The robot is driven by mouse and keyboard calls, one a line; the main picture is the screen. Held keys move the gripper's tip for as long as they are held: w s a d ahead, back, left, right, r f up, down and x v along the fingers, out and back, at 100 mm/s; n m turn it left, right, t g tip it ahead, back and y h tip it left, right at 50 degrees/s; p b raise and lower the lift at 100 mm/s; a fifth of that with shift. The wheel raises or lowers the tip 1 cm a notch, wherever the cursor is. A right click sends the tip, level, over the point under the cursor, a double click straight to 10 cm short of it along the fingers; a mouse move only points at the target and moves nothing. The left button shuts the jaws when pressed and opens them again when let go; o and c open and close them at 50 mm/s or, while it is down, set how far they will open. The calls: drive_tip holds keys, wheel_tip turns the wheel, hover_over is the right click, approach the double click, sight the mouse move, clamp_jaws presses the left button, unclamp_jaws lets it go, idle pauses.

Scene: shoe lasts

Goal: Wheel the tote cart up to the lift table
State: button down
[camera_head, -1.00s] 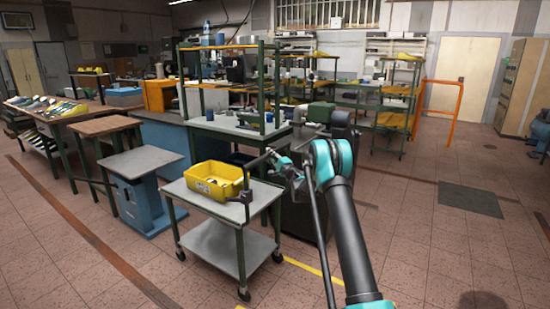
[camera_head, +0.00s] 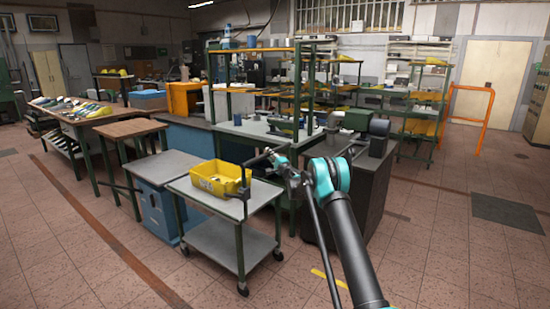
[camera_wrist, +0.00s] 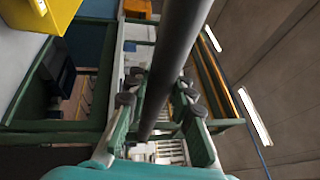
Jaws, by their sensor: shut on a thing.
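The tote cart (camera_head: 228,206) is a grey two-shelf cart with green legs and dark casters. It carries a yellow tote (camera_head: 207,187), which also shows at the upper left of the wrist view (camera_wrist: 35,18). The lift table (camera_head: 168,167), with a grey top and blue base, stands just left of and behind the cart; the cart hides part of it. I cannot tell whether they touch. My gripper (camera_head: 277,160) is shut on the cart's dark handle bar at its right end. In the wrist view the bar (camera_wrist: 176,62) runs between my gripper's green fingers (camera_wrist: 160,112).
A wooden-topped table (camera_head: 128,129) stands left of the lift table. A bench with green shelving (camera_head: 262,128) is behind the cart, and a dark cabinet with a machine (camera_head: 352,190) stands to its right. Tiled floor is open in front and right.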

drive_tip(key=w+a, duration=0.1)
drive_tip(key=a, duration=0.1)
drive_tip(key=w+a, duration=0.1)
drive_tip(key=a, duration=0.1)
drive_tip(key=shift+w, duration=0.35)
drive_tip(key=shift+a, duration=0.1)
drive_tip(key=c, duration=1.3)
unclamp_jaws()
drive_tip(key=shift+c, duration=0.2)
drive_tip(key=shift+o, duration=0.2)
drive_tip(key=v, duration=1.2)
drive_tip(key=shift+f, duration=0.1)
